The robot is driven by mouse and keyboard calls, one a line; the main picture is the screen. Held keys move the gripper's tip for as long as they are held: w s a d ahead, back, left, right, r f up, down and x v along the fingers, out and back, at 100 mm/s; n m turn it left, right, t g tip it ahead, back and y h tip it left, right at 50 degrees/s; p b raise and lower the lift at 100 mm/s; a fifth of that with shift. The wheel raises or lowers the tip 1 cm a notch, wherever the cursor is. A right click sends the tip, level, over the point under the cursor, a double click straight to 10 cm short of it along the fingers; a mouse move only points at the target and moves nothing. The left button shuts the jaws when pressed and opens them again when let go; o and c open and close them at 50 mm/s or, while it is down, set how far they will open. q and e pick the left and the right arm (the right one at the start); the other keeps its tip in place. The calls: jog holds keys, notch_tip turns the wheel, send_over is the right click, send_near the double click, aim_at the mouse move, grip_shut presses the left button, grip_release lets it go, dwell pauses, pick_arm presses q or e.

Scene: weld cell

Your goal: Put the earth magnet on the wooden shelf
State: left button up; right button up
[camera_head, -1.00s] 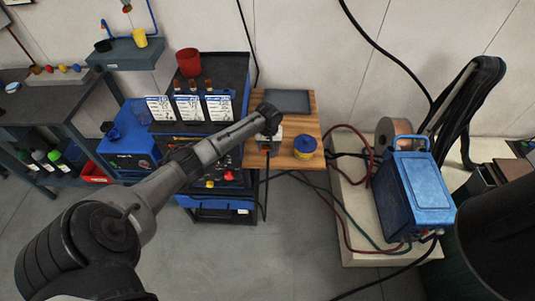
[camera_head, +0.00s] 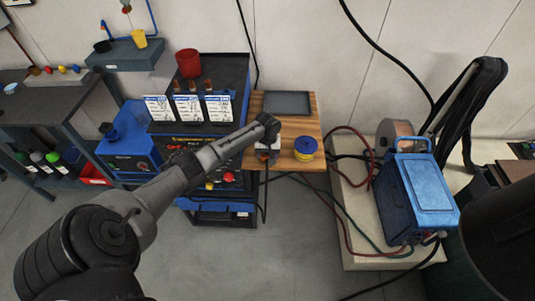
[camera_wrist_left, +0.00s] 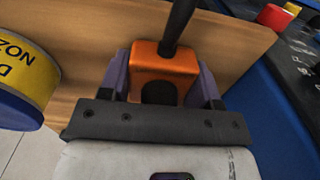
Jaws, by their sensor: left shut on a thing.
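The earth magnet is an orange block (camera_wrist_left: 165,62) with a black cable rising from it in the left wrist view. My left gripper (camera_wrist_left: 163,88) is shut on it, one finger on each side. In the head view my left gripper (camera_head: 267,152) is at the front left part of the wooden shelf (camera_head: 310,128), with a little orange of the magnet showing under it. The shelf's wood (camera_wrist_left: 100,22) lies behind the magnet in the left wrist view. I cannot tell whether the magnet touches the wood. My right gripper is not in view.
A yellow and blue tin (camera_head: 304,148) stands on the shelf right of the gripper, and a dark tray (camera_head: 287,102) lies at the back. The blue welding cabinet (camera_head: 215,205) is close on the left. A blue machine (camera_head: 418,195) and cables are on the right.

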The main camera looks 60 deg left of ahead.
pick_arm(q)
jog(key=o, duration=1.4)
notch_tip(320, 180, up, 12)
jog(key=p, duration=0.3)
jog(key=shift+f, duration=0.15)
jog(key=s+d+f+m, duration=0.3)
jog(key=s+d+f, duration=0.1)
jog(key=d, duration=0.4)
jog(key=s+d+f+m+t, duration=0.1)
jog(key=s+d+f+m, duration=0.3)
jog(key=d, duration=0.4)
jog(key=s+d+f+m, duration=0.2)
jog(key=s+d+f, duration=0.25)
jog(key=d, duration=0.35)
jog(key=s+d+r+m+t, duration=0.1)
jog(key=s+d+r, duration=0.1)
jog(key=s+d, duration=0.1)
jog(key=s+d+r+m, duration=0.2)
jog(key=s+d+r, duration=0.1)
jog(key=s, duration=0.3)
jog(key=s+d+r+m+t, duration=0.1)
jog(key=s+d+r, duration=0.2)
jog(key=s+d, duration=0.1)
jog(key=shift+s+d+m+t, duration=0.3)
jog(key=shift+s+d, duration=0.1)
jog(key=shift+s, duration=0.35)
